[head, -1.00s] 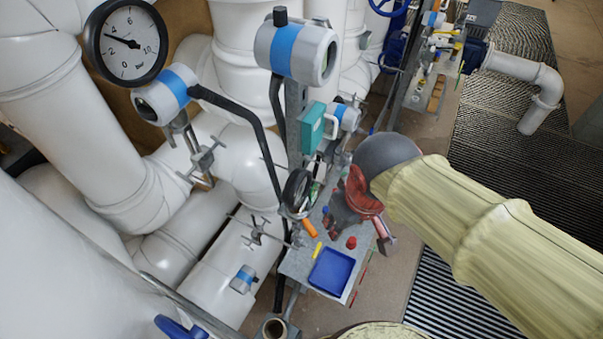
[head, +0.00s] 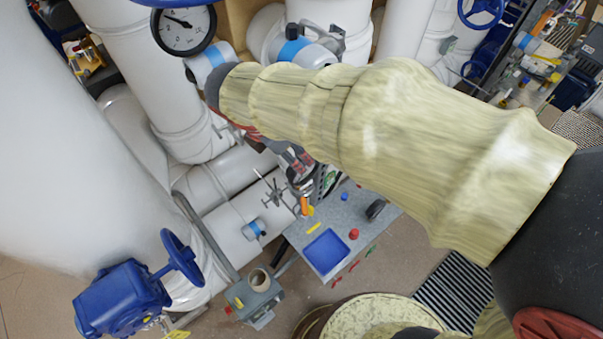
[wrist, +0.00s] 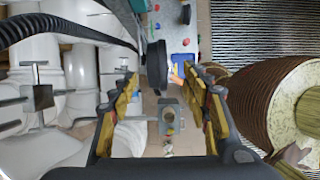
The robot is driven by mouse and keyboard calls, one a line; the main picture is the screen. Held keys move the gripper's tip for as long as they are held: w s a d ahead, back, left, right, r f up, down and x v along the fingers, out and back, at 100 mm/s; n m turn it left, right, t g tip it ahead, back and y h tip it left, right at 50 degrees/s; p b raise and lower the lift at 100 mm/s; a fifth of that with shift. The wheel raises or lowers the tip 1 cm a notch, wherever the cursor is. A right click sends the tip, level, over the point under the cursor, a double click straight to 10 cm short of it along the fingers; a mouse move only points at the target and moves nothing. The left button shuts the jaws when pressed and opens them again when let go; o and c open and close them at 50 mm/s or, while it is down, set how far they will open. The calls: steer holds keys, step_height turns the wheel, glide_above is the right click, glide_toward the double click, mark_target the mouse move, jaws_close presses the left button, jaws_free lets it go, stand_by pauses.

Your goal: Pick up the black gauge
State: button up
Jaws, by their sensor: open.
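A black gauge (wrist: 156,66), round and seen nearly edge-on, stands between the two fingers of my gripper (wrist: 163,83) in the wrist view. The fingers are open, with yellowish inner pads, one on each side of it; I cannot tell whether either touches it. In the head view my gripper (head: 294,160) reaches down from the arm beside the pipes, just above the dark round gauge (head: 300,180), which it partly hides. A larger black-rimmed gauge with a white dial (head: 184,29) is at the upper left of the head view.
A grey table (head: 350,222) holds a blue tray (head: 327,251), a red knob (head: 353,234) and a small black object (head: 376,209). White pipes (head: 215,185) and clamps crowd the left. A black hose (wrist: 60,27) crosses the wrist view. A ribbed round drum (wrist: 265,105) is at right.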

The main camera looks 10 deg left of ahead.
mark_target(301, 160)
steer(key=x, duration=0.7)
steer(key=shift+w+a+f+p, duration=0.1)
steer(key=shift+w+f+p, duration=0.05)
steer(key=shift+w+p, duration=0.2)
steer(key=c, duration=1.1)
